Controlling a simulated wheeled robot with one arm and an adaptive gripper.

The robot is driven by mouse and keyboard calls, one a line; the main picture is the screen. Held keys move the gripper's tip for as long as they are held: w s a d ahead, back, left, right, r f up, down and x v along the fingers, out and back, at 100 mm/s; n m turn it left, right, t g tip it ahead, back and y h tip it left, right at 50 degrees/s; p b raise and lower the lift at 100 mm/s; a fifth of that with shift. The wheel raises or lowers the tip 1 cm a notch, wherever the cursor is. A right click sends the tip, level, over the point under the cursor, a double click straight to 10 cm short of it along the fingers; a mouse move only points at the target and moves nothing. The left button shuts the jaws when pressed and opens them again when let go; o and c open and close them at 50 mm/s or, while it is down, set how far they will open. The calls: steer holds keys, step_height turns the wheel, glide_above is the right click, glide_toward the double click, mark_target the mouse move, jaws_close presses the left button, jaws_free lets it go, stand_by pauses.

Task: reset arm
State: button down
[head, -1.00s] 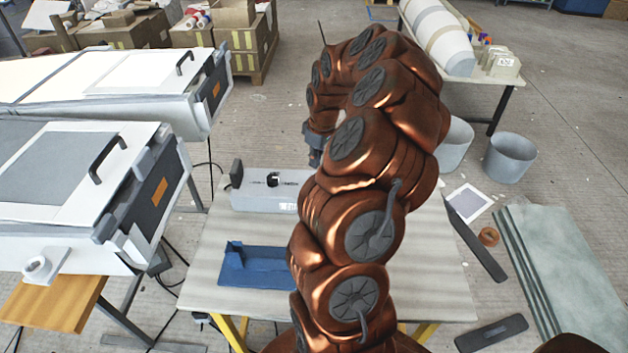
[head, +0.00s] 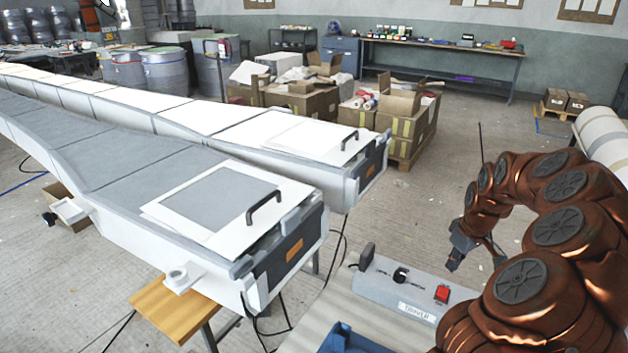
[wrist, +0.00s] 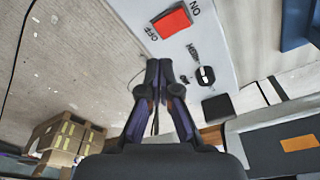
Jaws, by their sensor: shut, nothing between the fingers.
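My gripper (head: 455,262) hangs from my copper-coloured arm above the far side of the small table (head: 318,318), near the grey control box (head: 385,292). In the wrist view my gripper (wrist: 158,72) points at the box (wrist: 222,42), with its dark fingers together and nothing between them. The red switch also shows in the wrist view (wrist: 172,20), between the words OFF and ON. The fingertips appear apart from the box.
A blue holder (head: 350,340) lies on the table's near part. Cardboard boxes (head: 405,120) stand on a pallet behind. The concrete floor behind the table is clear.

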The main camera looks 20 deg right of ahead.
steer(key=s+a+r+n+g+p, duration=0.1)
steer(key=a+r, duration=0.4)
steer(key=a, duration=0.7)
steer(key=s+a+r, duration=0.1)
steer(key=a+r, duration=0.4)
steer(key=a, duration=0.6)
steer(key=s+a+r+m+g+p, duration=0.1)
steer(key=s+a, duration=0.6)
steer(key=s, duration=0.4)
steer(key=s+a+m+g+p, duration=0.1)
steer(key=s+a, duration=0.5)
steer(key=s, duration=0.5)
steer(key=shift+s+a+r+m+g, duration=0.2)
steer(key=shift+a+r+m+g, duration=0.1)
steer(key=shift+a+r+m, duration=0.1)
steer(key=c, duration=1.9)
jaws_free()
